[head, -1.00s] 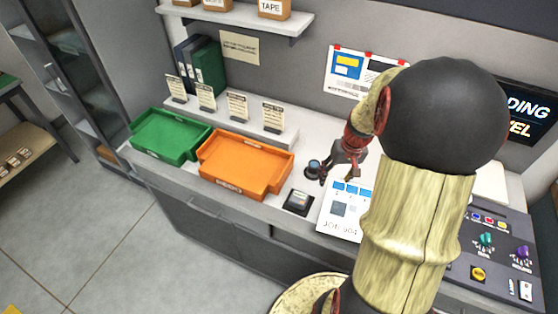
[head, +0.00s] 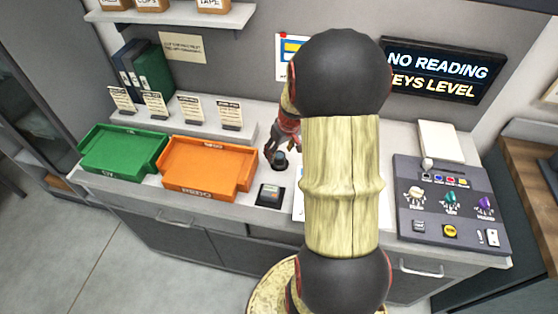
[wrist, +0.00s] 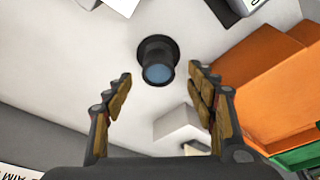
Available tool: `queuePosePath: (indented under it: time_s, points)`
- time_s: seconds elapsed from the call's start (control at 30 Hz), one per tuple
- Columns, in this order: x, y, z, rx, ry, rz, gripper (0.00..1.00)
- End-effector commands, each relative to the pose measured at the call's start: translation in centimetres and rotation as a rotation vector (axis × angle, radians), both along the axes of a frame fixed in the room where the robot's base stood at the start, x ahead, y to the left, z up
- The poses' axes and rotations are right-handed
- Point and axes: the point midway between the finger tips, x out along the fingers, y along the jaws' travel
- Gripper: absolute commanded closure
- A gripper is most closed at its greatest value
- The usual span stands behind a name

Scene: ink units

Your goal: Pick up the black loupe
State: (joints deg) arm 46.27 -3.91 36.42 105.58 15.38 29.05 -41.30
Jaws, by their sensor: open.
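The black loupe (head: 279,161) stands on the light counter, right of the orange tray and behind a small dark device. In the wrist view the loupe (wrist: 158,61) is a black cylinder with a flared rim and a bluish lens. It lies ahead of my gripper, roughly midway between the lines of its two fingers and beyond the tips. My gripper (wrist: 162,80) is open and empty. In the head view my gripper (head: 274,150) is small and partly hidden by my own arm, close to the loupe.
The orange tray (head: 207,187) and green tray (head: 122,168) stand to the left. A dark device (head: 270,195) sits just in front of the loupe. Small label cards (head: 190,110) line a ledge behind. A control panel (head: 452,205) is at the right. My arm hides the middle counter.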

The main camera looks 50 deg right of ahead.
Motion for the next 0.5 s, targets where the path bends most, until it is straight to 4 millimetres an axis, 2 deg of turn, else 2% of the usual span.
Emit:
queuePosePath:
  time_s: [0.1,0.23,0.5]
  points:
    - [0.0,-0.1,-2.1,0.002,0.004,0.0,0.43]
    - [0.4,-0.3,-3.8,0.002,0.002,-0.001,0.43]
    - [0.6,-0.4,-4.1,0.0,0.0,0.0,0.43]
